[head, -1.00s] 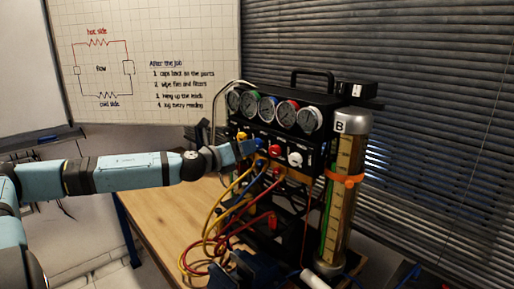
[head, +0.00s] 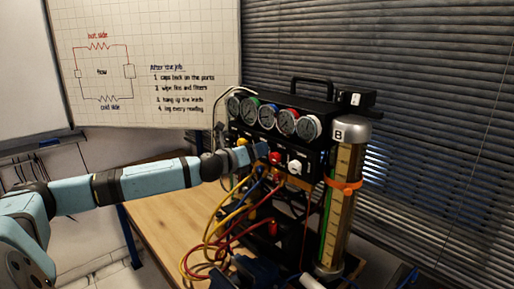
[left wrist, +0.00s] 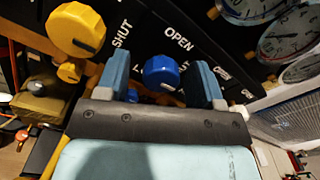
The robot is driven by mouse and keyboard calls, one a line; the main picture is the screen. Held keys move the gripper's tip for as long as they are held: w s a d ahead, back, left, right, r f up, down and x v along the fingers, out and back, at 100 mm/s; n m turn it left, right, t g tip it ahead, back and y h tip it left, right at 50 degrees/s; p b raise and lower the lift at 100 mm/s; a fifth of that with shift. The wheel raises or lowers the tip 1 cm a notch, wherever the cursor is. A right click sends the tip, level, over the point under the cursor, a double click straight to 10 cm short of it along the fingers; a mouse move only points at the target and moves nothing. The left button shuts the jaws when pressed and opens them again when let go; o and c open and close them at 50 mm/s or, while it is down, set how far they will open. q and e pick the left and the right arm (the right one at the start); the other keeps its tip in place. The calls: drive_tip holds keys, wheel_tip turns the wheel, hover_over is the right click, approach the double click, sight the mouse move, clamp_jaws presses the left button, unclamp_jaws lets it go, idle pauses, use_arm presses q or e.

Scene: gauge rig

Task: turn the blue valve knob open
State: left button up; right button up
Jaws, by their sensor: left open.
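The blue valve knob (left wrist: 161,72) is on the black panel in the left wrist view, below the word OPEN and right of the word SHUT. My left gripper (left wrist: 160,82) is open, with one blue finger on each side of the knob. A narrow gap shows between the knob and the fingers. In the head view my left gripper (head: 254,152) is at the left part of the gauge rig's front (head: 314,158), and it largely hides the blue knob there. My right gripper is not in view.
A yellow knob (left wrist: 76,29) is left of the blue one. A red knob (head: 275,158) and a white knob (head: 295,167) are to the right. Several gauges sit above. Yellow and red hoses (head: 213,232) hang below, and a cylinder (head: 340,205) stands right.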

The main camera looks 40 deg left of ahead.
use_arm(q)
drive_tip(key=shift+w+d, duration=0.15)
drive_tip(key=shift+w, duration=0.2)
drive_tip(key=c, duration=0.9)
